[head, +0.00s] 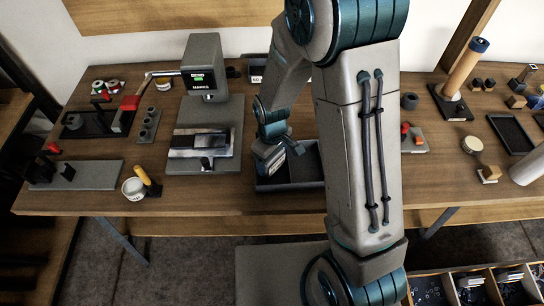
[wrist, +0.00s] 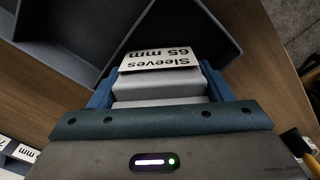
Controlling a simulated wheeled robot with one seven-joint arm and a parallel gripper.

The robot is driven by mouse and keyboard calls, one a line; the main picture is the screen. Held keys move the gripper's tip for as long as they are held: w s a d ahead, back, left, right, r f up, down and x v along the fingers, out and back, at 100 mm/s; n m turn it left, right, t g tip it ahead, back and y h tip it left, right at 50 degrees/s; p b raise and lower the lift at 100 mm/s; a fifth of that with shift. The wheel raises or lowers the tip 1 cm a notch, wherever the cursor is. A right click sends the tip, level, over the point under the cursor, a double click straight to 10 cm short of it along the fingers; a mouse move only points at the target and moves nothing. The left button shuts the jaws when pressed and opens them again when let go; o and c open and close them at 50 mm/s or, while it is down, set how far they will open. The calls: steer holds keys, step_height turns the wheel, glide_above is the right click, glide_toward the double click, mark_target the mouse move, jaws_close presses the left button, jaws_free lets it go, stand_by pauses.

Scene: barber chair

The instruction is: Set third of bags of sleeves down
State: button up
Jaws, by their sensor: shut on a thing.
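My gripper (head: 276,158) points down over the worktable, at the near left part of a dark open tray (head: 300,186). In the wrist view its blue fingers (wrist: 160,85) are shut on a pale grey bag of sleeves (wrist: 160,88). A white label on the bag reads "Sleeves 65 mm", upside down in that view. The dark tray (wrist: 175,12) shows at the top of the wrist view, with a dividing wall between compartments. I cannot tell whether the bag touches the tray. My arm hides part of the tray in the head view.
A grey bench machine (head: 205,75) stands left of the tray. A white cup (head: 133,189) with a yellow-handled tool is at the front left. Wooden blocks, a black tray (head: 511,134) and an upright roller (head: 466,70) occupy the right. A divided bin (head: 480,288) stands below the table.

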steer(key=o, duration=0.8)
steer(key=shift+f, duration=0.15)
steer(key=shift+w+r, duration=0.1)
steer(key=shift+r, duration=0.5)
step_height(320, 180, up, 11)
steer(key=shift+r, duration=0.1)
steer(key=s+d+r+m+t, duration=0.1)
steer(key=s+d+r+m, duration=0.2)
steer(key=s+d, duration=0.1)
steer(key=s+d+r+m+t, duration=0.1)
steer(key=s+d+r+m, duration=0.2)
steer(key=s+d+r, duration=0.1)
steer(key=s+d+r+m+t, duration=0.1)
steer(key=s+d+r+m, duration=0.2)
steer(key=s+d, duration=0.1)
steer(key=shift+s+r, duration=0.25)
steer(key=shift+s, duration=0.25)
steer(key=shift+a, duration=0.1)
